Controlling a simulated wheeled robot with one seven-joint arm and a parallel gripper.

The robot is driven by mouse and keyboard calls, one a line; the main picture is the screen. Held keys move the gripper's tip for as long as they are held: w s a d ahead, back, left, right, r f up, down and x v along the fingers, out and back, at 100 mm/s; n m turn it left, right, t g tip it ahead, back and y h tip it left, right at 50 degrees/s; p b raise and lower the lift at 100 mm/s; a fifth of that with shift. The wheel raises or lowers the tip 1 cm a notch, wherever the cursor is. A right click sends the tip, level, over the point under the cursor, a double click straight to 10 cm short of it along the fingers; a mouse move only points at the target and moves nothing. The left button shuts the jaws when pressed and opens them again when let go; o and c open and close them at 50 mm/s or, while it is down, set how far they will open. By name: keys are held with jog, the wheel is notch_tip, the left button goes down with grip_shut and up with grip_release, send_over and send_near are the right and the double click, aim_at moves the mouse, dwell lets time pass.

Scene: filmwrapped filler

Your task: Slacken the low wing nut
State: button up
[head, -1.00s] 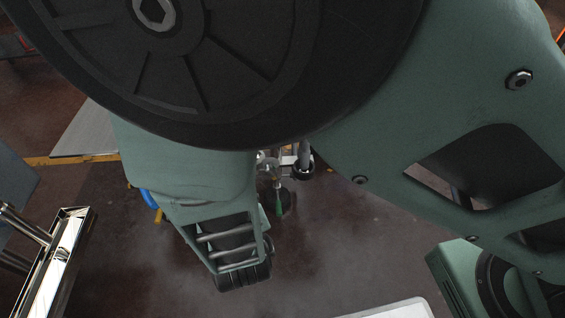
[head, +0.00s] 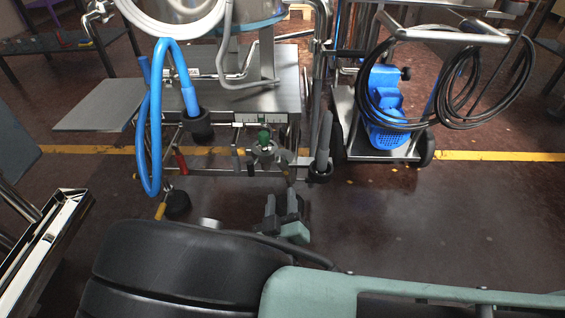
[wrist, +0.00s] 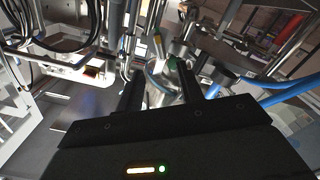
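My gripper (head: 282,203) is in the head view, below and in front of a metal machine frame, with its fingers pointing away. In the wrist view my gripper (wrist: 160,92) is open, with a gap between its two dark fingers. A shiny metal fitting (wrist: 161,78) shows in that gap, beyond or between the fingertips; I cannot tell if they touch it. In the head view a green-topped metal fitting (head: 264,145) sits low on the frame, above my gripper in the picture. I cannot make out the low wing nut clearly in either view.
A blue hose (head: 155,120) loops down at the left of the frame. A black-tipped post (head: 321,160) stands right of the green-topped fitting. A cart with a blue motor (head: 387,105) and coiled black cable stands at the right.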

aim_at(282, 168)
jog(key=w+b, duration=0.2)
jog(key=w, duration=0.8)
jog(key=shift+d+b, duration=0.15)
jog(key=shift+b, duration=0.25)
grip_shut()
